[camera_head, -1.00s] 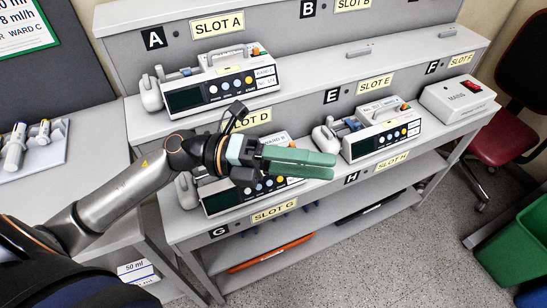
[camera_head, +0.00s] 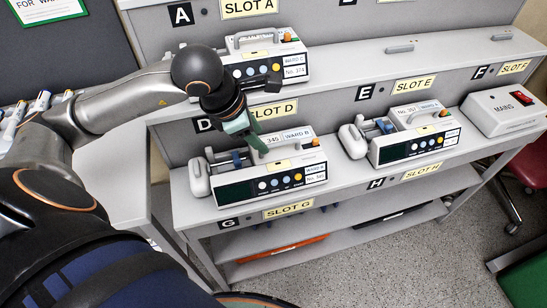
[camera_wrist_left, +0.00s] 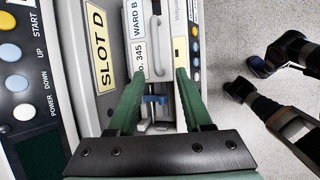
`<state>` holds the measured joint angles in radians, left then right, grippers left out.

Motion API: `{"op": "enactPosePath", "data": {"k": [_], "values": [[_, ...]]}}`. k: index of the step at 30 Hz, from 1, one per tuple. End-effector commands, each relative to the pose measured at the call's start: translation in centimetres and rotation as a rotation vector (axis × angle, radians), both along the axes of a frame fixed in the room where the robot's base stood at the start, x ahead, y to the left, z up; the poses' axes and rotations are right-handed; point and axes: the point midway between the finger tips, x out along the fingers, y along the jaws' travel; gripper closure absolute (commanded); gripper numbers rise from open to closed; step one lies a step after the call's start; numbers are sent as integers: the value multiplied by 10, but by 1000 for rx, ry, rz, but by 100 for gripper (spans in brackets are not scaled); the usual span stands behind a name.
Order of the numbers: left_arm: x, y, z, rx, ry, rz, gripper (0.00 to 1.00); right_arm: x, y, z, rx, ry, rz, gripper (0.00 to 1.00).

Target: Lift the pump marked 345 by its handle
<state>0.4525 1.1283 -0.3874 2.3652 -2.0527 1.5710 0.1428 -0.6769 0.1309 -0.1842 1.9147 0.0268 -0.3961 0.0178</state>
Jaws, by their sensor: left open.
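The pump marked 345 (camera_head: 240,191) is white with a dark screen and coloured buttons. It stands upright on the lower shelf above the SLOT G label. Its top carries 345 and WARD B labels, and the label also shows in the left wrist view (camera_wrist_left: 139,58). My left gripper (camera_head: 256,142) has green fingers and points down at the pump's top, hiding part of the handle area. In the left wrist view its fingers (camera_wrist_left: 160,78) are apart, over the top of the pump. I cannot tell whether they touch it.
A white MAINS box (camera_head: 500,112) is at the far right. Bare shelf lies between the two lower pumps.

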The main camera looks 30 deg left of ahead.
Motion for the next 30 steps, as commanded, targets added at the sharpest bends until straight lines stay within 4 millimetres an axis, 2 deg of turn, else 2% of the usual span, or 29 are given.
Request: {"op": "enactPosePath", "data": {"k": [5,13,22,23,30], "values": [[6,-2,-11,-2,3,0,50,0,0,2,1,0,1,55],[26,-5,-45,-3,4,0,50,0,0,6,1,0,1,55],[29,-5,-50,-1,0,-1,50,-1,0,6,0,0,0,55],[29,-5,-50,-1,0,-1,51,-1,0,6,0,0,0,55],[29,-5,-50,-1,1,0,78,-1,0,6,0,0,0,55]]}}
